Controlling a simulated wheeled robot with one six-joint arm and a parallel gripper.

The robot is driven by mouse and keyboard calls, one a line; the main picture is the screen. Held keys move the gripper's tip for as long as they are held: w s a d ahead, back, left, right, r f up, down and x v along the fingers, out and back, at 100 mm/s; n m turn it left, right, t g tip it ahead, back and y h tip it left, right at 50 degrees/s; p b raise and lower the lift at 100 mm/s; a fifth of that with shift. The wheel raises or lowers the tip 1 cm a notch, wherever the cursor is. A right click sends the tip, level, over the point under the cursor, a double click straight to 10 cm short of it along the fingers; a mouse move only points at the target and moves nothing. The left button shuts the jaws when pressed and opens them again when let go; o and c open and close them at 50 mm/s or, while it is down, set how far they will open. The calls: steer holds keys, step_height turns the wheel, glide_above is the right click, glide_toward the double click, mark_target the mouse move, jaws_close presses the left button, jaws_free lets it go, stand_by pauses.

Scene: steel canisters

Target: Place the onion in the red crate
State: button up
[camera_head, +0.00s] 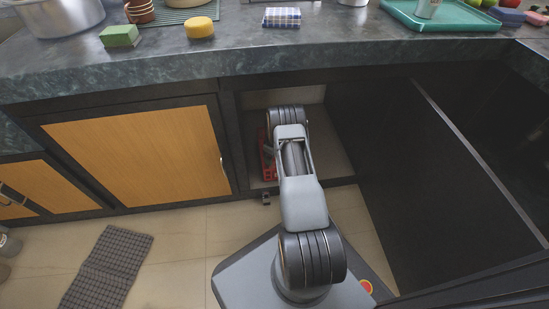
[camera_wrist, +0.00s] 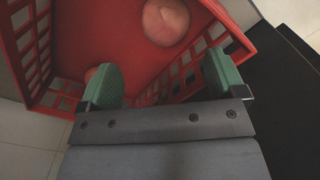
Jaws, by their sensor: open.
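The red crate (camera_head: 266,165) stands inside the open cupboard bay under the counter, mostly hidden behind my arm in the head view. In the wrist view the crate (camera_wrist: 100,30) fills the upper part, with slatted walls. A round pinkish-brown thing that looks like the onion (camera_wrist: 166,20) lies inside the crate, beyond my fingertips. In the head view my arm hides the gripper.
The counter (camera_head: 150,66) overhangs the bay. A wooden door (camera_head: 140,155) is at the left and a dark panel (camera_head: 385,150) at the right. A grey mat (camera_head: 108,268) lies on the floor. On the counter are a green tray (camera_head: 445,18) and sponges (camera_head: 120,36).

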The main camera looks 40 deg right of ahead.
step_height(320, 180, up, 5)
steer(key=shift+r+p, duration=0.15)
steer(key=shift+p, duration=0.75)
